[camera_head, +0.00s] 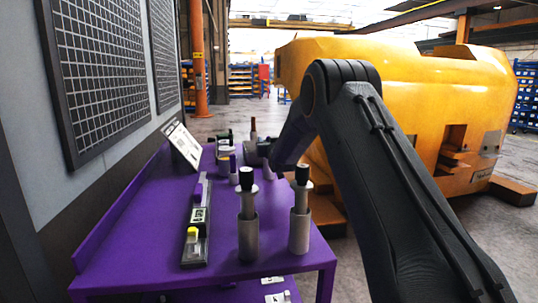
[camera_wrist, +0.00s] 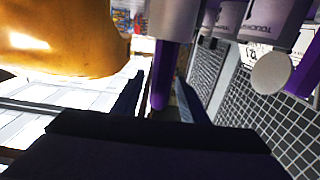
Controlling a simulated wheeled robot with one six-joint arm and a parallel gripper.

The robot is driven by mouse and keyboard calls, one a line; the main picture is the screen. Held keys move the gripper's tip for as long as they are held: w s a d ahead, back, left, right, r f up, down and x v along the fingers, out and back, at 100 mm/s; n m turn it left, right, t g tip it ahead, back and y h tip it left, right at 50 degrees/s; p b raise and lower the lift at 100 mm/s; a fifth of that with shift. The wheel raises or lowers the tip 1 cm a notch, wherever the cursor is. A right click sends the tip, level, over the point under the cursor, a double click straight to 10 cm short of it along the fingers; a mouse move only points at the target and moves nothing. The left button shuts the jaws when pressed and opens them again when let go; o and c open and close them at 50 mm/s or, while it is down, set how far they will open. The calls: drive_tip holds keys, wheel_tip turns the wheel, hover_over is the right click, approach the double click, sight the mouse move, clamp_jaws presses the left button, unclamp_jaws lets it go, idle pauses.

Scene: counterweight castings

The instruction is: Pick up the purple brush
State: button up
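A purple handle (camera_wrist: 161,80), apparently the brush, shows in the wrist view, which looks upside down. It sticks out of a grey cylindrical can (camera_wrist: 173,16), and its lower part is hidden in the can. My gripper (camera_wrist: 160,100) has its two dark fingers apart, one on each side of the handle's end. A gap shows on the left of the handle; I cannot tell whether the right finger touches it. In the head view my arm reaches over the far right of the purple table (camera_head: 150,225), and the brush cannot be made out clearly there.
Grey cans with printed labels (camera_wrist: 270,22) stand beside the brush's can in the wrist view. Two black-topped tools in grey holders (camera_head: 248,235) stand at the table's near right. A tray with a level (camera_head: 197,225) lies mid-table. A yellow casting (camera_head: 420,100) stands beyond the arm.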

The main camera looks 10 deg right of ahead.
drive_tip(key=shift+w, duration=1.15)
drive_tip(key=shift+c, duration=0.2)
clamp_jaws()
drive_tip(key=shift+r, duration=0.15)
